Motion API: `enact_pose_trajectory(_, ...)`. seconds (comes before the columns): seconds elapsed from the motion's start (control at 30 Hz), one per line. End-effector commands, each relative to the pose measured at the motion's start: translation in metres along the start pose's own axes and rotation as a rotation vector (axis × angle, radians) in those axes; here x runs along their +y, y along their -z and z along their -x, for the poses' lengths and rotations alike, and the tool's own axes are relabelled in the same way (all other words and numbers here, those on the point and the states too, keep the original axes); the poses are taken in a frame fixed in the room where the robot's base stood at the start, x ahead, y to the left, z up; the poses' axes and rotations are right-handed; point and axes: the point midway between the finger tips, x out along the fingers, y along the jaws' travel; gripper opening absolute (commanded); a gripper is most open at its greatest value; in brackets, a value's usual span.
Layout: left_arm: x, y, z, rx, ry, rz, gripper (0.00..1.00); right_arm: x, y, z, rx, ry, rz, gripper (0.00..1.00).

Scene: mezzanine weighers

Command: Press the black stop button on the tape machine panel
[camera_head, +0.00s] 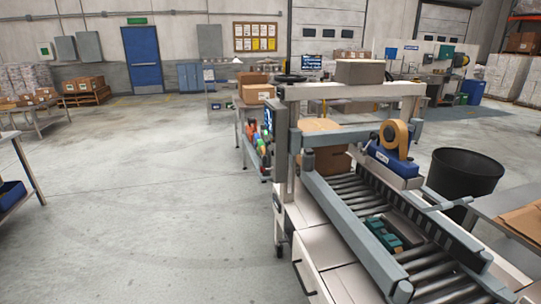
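The tape machine (350,91) stands right of centre, with a grey frame over a roller bed (362,200). A tape head (393,150), blue with a large tan tape roll, sits over the rollers. A small dark panel with light marks (268,117) is on the left side of the machine's frame, seen nearly edge-on. I cannot make out a black stop button on it. Orange and green items (259,142) show just below and left of this panel, too small to identify. Neither of my grippers is in view.
Open concrete floor (150,200) lies left of the machine. A black bin (463,176) and a table with cardboard (525,220) stand to its right. A bench (20,160) is at the far left. A box (360,72) sits on top of the machine.

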Motion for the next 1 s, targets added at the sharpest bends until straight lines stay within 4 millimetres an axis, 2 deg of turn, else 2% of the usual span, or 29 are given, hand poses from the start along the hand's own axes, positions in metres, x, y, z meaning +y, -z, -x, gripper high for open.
enact_pose_trajectory(0.03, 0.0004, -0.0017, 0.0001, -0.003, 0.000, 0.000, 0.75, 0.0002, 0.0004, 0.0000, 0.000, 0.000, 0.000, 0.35)
enact_pose_trajectory(0.3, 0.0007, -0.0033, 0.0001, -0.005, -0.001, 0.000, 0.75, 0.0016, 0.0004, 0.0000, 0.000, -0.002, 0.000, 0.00)
enact_pose_trajectory(1.0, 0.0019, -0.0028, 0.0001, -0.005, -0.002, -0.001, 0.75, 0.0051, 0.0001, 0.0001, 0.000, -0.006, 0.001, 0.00)
